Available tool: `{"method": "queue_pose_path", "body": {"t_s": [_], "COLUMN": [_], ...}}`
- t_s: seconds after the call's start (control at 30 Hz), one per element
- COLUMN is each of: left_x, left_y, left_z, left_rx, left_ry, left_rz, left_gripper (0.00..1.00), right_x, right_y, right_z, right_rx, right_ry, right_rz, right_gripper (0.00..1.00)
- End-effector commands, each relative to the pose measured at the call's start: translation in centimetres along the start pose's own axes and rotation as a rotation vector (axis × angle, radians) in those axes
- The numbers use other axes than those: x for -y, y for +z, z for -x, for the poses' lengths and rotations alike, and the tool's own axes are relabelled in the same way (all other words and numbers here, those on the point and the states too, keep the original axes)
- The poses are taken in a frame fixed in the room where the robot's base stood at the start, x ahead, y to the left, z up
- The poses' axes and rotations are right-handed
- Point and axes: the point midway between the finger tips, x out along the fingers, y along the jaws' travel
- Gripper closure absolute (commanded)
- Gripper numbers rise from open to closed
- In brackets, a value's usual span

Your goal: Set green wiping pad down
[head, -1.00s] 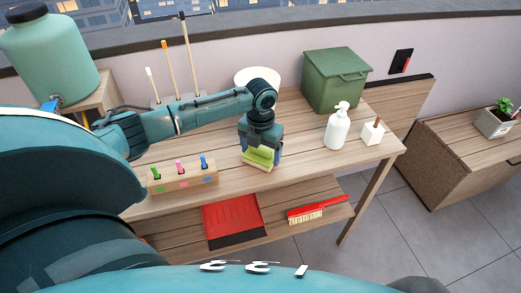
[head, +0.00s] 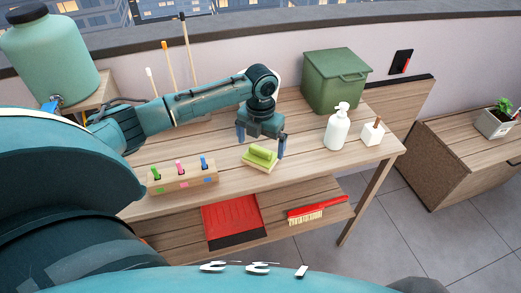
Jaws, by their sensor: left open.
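The green wiping pad (head: 261,158) lies flat on the wooden table (head: 310,170), near its front edge. It has a green handle on top and a pale yellowish base. My left gripper (head: 262,145) is open, above and just behind the pad, with its two fingers spread wide apart. The pad is clear of the fingers as far as I can see. My right gripper is not in view.
A wooden block (head: 183,178) with coloured pegs stands left of the pad. A white pump bottle (head: 337,130), a small white holder (head: 372,133) and a green bin (head: 335,80) stand to the right. A red dustpan (head: 231,217) and red brush (head: 318,210) lie on the lower shelf.

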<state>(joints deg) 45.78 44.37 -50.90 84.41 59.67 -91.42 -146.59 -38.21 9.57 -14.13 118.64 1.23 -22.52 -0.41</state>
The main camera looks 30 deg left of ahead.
Motion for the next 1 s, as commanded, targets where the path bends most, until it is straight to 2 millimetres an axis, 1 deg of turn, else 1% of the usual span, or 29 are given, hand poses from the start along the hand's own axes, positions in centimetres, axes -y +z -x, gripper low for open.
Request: {"method": "queue_pose_path", "body": {"t_s": [0.03,0.2,0.3,0.4,0.5,0.6,1.0], "left_x": [0.0,0.0,0.0,0.0,0.0,0.0,0.0], "left_y": [0.1,0.1,0.1,0.1,0.1,0.0,0.0], "left_z": [1.3,5.0,6.6,7.7,8.3,8.5,8.4], "left_rx": [0.005,0.004,0.003,0.001,0.001,0.000,-0.001], "left_ry": [-0.001,-0.001,-0.001,-0.001,-0.001,0.000,-0.001], "left_rz": [0.000,0.000,0.000,0.000,0.001,0.001,0.001], "left_gripper": [0.00,0.00,0.00,0.00,0.00,0.00,0.00], "right_x": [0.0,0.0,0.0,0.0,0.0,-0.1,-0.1], "right_y": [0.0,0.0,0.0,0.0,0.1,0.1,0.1], "right_z": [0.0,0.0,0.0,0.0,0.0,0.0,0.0], "right_rx": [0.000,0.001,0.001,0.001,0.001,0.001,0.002], "right_ry": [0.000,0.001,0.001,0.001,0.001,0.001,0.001], "right_rz": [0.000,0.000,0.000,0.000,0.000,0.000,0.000], "right_gripper": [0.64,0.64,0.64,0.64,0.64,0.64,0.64]}}
